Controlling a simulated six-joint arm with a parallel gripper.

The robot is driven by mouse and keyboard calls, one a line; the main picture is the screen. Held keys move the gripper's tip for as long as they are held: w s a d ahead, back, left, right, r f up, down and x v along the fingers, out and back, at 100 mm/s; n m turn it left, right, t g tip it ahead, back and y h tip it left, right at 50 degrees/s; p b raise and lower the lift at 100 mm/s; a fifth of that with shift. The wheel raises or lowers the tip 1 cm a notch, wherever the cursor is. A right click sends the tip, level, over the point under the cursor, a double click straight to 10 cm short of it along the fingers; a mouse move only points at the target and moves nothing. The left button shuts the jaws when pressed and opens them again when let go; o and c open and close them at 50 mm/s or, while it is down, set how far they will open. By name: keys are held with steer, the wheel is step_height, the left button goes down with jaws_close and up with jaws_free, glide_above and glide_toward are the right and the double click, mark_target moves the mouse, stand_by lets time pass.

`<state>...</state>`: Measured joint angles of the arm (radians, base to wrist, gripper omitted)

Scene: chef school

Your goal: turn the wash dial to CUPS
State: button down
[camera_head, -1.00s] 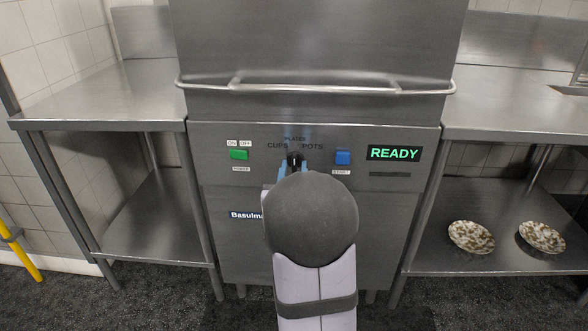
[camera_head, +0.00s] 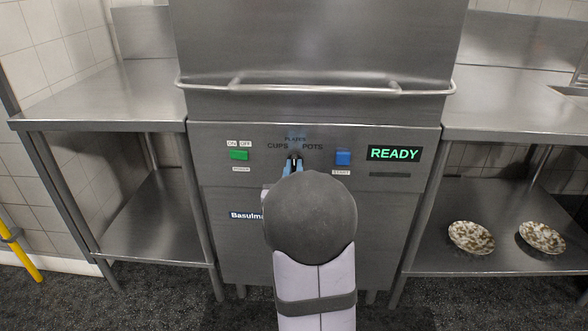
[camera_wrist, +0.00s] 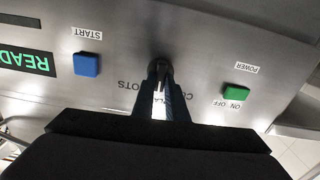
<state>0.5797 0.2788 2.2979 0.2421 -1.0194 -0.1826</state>
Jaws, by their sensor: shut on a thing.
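The wash dial (camera_head: 294,161) is a small dark knob on the steel front panel of the dishwasher. The word CUPS is at its upper left, PLATES above it and POTS at its upper right. My gripper (camera_head: 294,167) is shut on the dial, with a blue finger on each side. The wrist view, which is upside down, shows the dial (camera_wrist: 160,65) between the fingertips of my gripper (camera_wrist: 161,74). The fingers hide much of the dial, and I cannot tell which word its pointer faces.
A green power button (camera_head: 239,155) is left of the dial and a blue start button (camera_head: 343,158) is right of it. The display (camera_head: 394,153) reads READY. A bar handle (camera_head: 315,88) crosses above. Two patterned plates (camera_head: 471,237) lie on the right lower shelf (camera_head: 505,262).

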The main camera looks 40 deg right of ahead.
steer(key=n, duration=0.5)
steer(key=shift+a, duration=0.1)
steer(key=shift+w+f+n+p, duration=0.1)
steer(key=shift+n+p, duration=0.35)
steer(key=shift+n, duration=1.65)
steer(key=c, duration=1.8)
jaws_free()
steer(key=shift+o, duration=0.2)
steer(key=shift+a, duration=0.1)
steer(key=v, duration=0.7)
steer(key=shift+b, duration=0.35)
steer(key=shift+a, duration=0.1)
